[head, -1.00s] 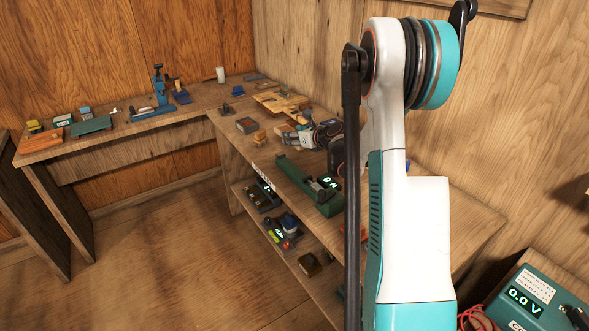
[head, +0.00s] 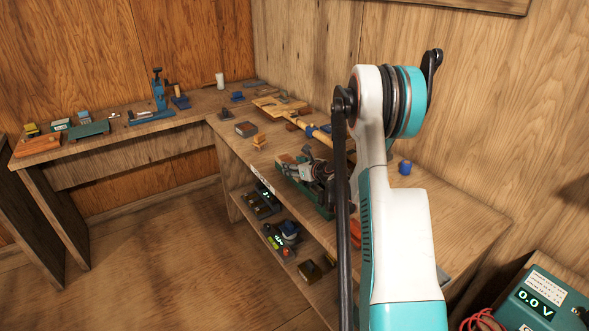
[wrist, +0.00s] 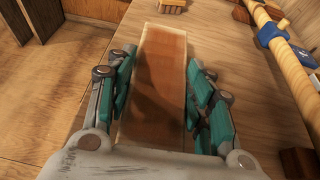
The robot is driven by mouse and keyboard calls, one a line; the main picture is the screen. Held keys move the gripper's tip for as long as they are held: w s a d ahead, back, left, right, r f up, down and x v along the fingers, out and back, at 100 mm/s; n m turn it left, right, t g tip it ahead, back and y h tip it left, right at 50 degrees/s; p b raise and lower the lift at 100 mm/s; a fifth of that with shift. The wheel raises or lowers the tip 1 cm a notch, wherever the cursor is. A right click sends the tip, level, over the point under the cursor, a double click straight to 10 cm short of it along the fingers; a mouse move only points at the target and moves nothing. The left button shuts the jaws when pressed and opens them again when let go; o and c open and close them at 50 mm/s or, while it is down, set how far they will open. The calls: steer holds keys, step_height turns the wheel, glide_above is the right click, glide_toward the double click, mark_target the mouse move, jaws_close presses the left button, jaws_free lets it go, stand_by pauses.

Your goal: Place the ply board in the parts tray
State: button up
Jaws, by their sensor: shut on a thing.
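The ply board (wrist: 157,85), a flat brown rectangle with pale edges, lies lengthwise between the fingers in the wrist view. My gripper (wrist: 160,62) is shut on it, with a green-padded finger along each long side. In the head view my gripper (head: 292,163) is over the front edge of the right-hand bench, and the board is mostly hidden by it. A shallow green tray-like thing (head: 88,130) sits on the left bench; I cannot tell whether it is the parts tray.
The right-hand bench (head: 440,205) has bare room at its near end, beside a blue spool (head: 405,167). A rod with blue bands (wrist: 262,30) lies right of my gripper. A small tan brush (head: 259,141) and a brown box (head: 246,129) stand beyond it. A lower shelf holds several gadgets.

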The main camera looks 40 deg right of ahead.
steer(key=o, duration=1.4)
steer(key=shift+f, duration=0.15)
steer(key=shift+f, duration=0.1)
